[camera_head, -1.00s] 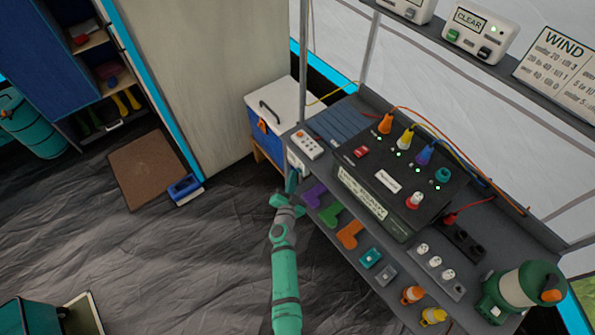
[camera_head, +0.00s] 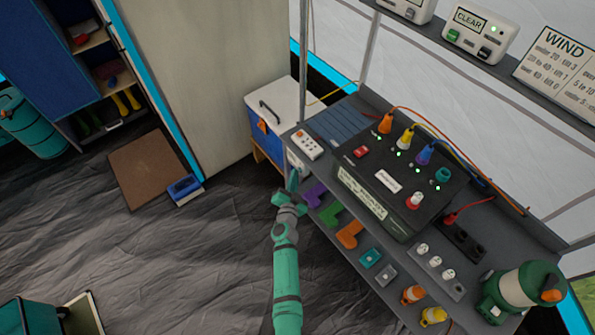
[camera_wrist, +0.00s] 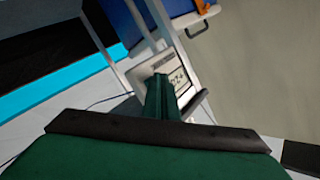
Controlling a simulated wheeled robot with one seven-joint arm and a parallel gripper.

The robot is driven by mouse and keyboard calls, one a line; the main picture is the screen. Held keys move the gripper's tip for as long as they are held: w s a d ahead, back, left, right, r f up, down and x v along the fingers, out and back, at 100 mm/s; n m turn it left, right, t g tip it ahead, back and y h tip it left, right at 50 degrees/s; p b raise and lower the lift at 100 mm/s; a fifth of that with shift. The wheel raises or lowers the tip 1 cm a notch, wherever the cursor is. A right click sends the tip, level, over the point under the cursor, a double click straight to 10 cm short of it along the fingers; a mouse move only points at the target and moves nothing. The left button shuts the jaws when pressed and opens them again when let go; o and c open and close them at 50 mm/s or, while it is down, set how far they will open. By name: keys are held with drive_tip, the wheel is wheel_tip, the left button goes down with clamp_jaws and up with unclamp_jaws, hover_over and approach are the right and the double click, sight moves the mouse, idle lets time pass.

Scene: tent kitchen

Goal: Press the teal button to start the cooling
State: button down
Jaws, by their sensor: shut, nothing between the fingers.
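My gripper (camera_head: 293,178) is at the left end of the workbench, just in front of a small white panel (camera_head: 296,160) on its edge. In the wrist view, my shut green fingers (camera_wrist: 161,82) point at a white unit with a dark-lettered display (camera_wrist: 178,78) and cover part of it. I cannot make out a teal button on that unit; the fingers may hide it. A teal square piece (camera_head: 371,258) lies on the bench's front part, well to the right of my gripper. Whether it is a button is not clear.
A blue and white cooler box (camera_head: 266,120) stands behind the bench end. Purple, green and orange (camera_head: 349,235) shapes lie along the bench front. A black power case (camera_head: 392,200) with coloured plugs sits on top. The floor to the left is mostly open.

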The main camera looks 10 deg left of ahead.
idle(0.4)
drive_tip(key=shift+s+a, duration=0.2)
drive_tip(key=shift+s, duration=0.15)
drive_tip(key=s+a, duration=0.3)
drive_tip(key=s, duration=0.1)
drive_tip(key=shift+s+a, duration=0.35)
drive_tip(key=shift+a, duration=0.05)
idle(0.7)
